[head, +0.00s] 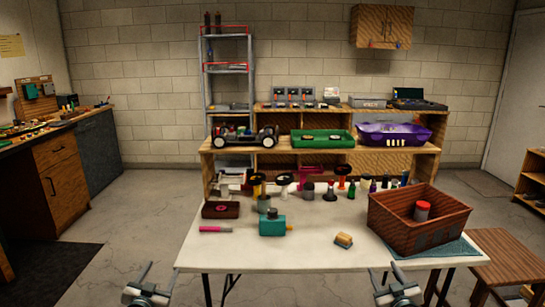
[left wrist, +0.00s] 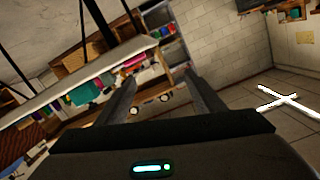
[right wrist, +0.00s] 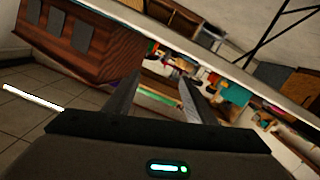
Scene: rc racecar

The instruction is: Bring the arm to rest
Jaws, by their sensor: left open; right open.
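My left gripper (head: 143,283) is at the bottom of the head view, in front of the table's left front corner. It is open and empty; its two fingers stand apart in the left wrist view (left wrist: 155,95). My right gripper (head: 389,281) is at the bottom right of the head view, in front of the table's front edge. It is open and empty, with its fingers apart in the right wrist view (right wrist: 160,95). Both grippers are clear of the objects on the white table (head: 320,245).
A brown basket (head: 400,225) holding a red-lidded jar (head: 422,210) stands at the table's right. A teal container (head: 272,224), a yellow sponge-like block (head: 343,240) and several bottles stand on the table. A wooden stool (head: 510,255) is at the right. Behind, a shelf holds an RC car (head: 243,136).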

